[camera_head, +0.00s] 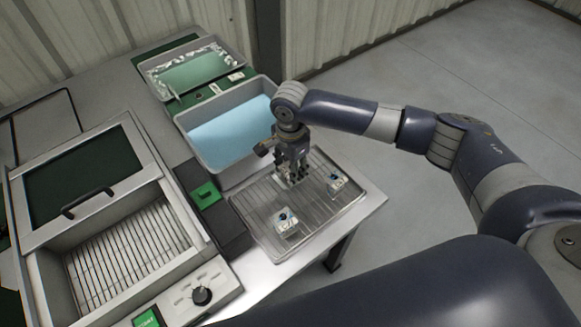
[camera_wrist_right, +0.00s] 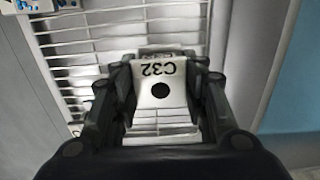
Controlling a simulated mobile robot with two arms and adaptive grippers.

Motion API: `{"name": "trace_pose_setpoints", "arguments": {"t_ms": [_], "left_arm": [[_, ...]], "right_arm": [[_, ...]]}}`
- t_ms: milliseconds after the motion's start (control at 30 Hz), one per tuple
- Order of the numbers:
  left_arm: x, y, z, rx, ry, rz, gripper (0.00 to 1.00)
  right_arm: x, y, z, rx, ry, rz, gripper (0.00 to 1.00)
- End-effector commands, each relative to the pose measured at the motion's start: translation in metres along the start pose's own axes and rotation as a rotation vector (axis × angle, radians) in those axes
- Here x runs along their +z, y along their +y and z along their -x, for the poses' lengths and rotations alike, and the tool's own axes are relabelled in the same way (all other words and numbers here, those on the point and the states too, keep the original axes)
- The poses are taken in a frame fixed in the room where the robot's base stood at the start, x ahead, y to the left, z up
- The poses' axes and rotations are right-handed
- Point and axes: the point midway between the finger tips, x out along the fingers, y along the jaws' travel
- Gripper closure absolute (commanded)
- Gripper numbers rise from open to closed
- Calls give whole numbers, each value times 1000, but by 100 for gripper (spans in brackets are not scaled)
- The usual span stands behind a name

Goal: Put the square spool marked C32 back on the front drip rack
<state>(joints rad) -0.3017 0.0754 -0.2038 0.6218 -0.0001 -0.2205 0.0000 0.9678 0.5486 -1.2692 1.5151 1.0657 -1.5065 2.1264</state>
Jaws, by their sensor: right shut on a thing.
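My right gripper (camera_head: 293,178) points down over the back part of the front drip rack (camera_head: 258,205), a wire grid in a shallow tray. It is shut on the white square spool marked C32 (camera_wrist_right: 158,72), which sits between the fingers in the wrist view. The label reads upside down there, above a dark round hole. The rack's wires (camera_wrist_right: 75,50) show behind the spool. I cannot tell whether the spool touches the wires. In the head view the fingers mostly hide the spool. My left gripper is not in view.
Two small pale pieces with dark centres stand on the rack, one at the front (camera_head: 285,223) and one at the right (camera_head: 337,182). A blue liquid bin (camera_head: 180,118) stands behind the rack. A lidded unit with a wire grate (camera_head: 130,250) is at left.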

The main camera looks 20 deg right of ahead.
Motion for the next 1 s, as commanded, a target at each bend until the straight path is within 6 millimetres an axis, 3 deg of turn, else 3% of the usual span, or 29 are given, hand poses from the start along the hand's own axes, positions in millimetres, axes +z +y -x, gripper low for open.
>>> {"name": "trace_pose_setpoints", "arguments": {"t_ms": [367,400,467,500,867,1000], "left_arm": [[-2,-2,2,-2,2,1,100],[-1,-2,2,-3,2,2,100],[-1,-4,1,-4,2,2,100],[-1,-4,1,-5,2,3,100],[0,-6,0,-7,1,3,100],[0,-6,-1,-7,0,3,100]], "right_arm": [[0,0,-4,-1,-2,0,94],[0,0,-4,-1,-1,0,55],[0,0,-5,-1,-1,0,42],[0,0,-5,-1,-1,0,40],[0,0,-3,-2,0,0,40],[0,-1,14,-4,-1,1,40]]}}
